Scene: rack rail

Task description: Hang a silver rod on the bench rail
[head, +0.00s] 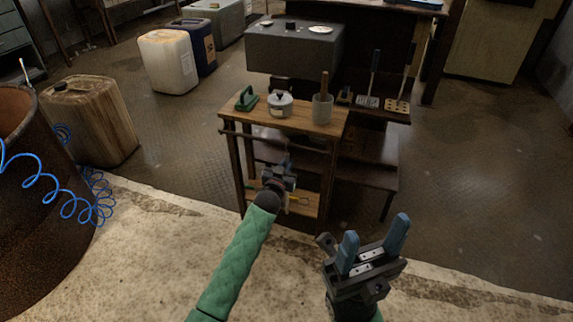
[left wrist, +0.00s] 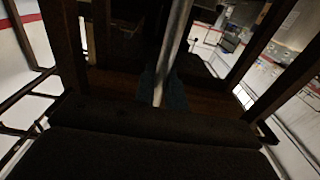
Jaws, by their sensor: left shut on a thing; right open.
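A small wooden bench (head: 299,120) stands ahead of me, with a dark bench rail (head: 250,135) running along its front just under the top. My left gripper (head: 287,164) is in front of the bench, just below the rail's height in the picture. In the left wrist view it is shut on a silver rod (left wrist: 176,45), which runs up out of the frame from between the blurred dark blue fingertips. I cannot make out the rod in the head view, nor whether it touches the rail. My right gripper (head: 373,238) is open and empty, nearer to me at the right.
On the bench top stand a green tool (head: 246,99), a lidded pot (head: 280,104) and a cup (head: 322,108). A side shelf holds spatulas (head: 397,105). A rusty drum (head: 35,215) and a blue coiled hose (head: 75,208) are at left.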

